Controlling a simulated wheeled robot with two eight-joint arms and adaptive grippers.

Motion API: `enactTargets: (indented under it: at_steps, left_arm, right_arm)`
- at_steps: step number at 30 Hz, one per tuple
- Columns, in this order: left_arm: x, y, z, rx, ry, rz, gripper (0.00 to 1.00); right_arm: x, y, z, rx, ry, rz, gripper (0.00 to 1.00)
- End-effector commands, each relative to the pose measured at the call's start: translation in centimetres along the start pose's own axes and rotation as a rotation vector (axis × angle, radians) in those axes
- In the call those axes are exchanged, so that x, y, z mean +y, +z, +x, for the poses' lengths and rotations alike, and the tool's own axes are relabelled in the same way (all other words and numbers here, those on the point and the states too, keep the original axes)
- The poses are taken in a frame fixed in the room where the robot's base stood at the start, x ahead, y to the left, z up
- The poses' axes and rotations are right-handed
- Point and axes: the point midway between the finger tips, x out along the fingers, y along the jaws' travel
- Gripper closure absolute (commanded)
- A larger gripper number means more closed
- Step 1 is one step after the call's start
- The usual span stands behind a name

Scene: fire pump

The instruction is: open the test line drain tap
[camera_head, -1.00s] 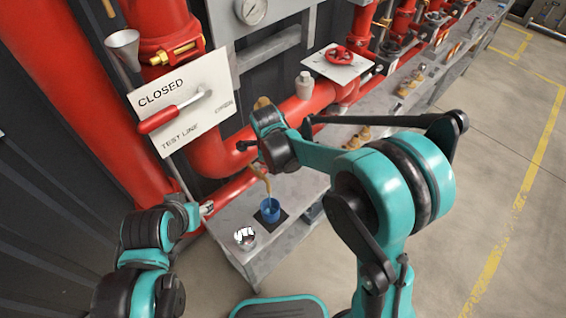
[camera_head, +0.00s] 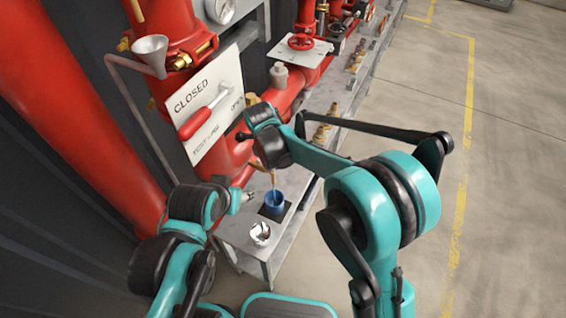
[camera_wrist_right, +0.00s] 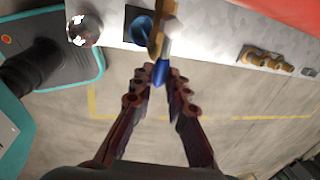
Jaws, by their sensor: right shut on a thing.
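A brass drain tap (camera_wrist_right: 158,35) with a blue lever end (camera_wrist_right: 160,73) shows in the right wrist view. My right gripper (camera_wrist_right: 160,78) has its dark fingers closed in around that blue end.
A shiny silver ball-like object (camera_head: 260,234) is at the bench's near end. Red pipes (camera_head: 85,110) and a funnel (camera_head: 150,54) stand left. Floor on the right is clear.

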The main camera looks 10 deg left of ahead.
Motion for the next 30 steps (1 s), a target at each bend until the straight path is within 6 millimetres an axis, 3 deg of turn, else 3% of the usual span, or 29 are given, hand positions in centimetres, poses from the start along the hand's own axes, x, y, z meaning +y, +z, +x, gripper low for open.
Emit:
enactTargets:
  at_steps: [13,14,16,25,30]
  left_arm:
    - [0.0,0.0,0.0,0.000,0.000,0.000,0.51]
    - [0.0,0.0,0.0,0.000,0.000,0.000,0.51]
    - [0.0,0.0,0.0,0.000,0.000,0.000,0.51]
    - [0.0,0.0,0.0,0.000,0.000,0.000,0.51]
    - [0.0,0.0,0.0,0.000,0.000,0.000,0.51]
  right_arm:
    - [0.2,0.4,-0.1,-0.003,0.001,0.002,1.00]
    - [0.2,0.4,-0.1,-0.003,0.001,0.002,0.80]
    - [0.2,0.4,-0.1,-0.002,0.001,0.002,0.64]
    - [0.2,0.3,-0.1,-0.002,0.000,0.001,0.64]
    - [0.2,0.3,-2.0,-0.002,0.000,0.001,0.64]
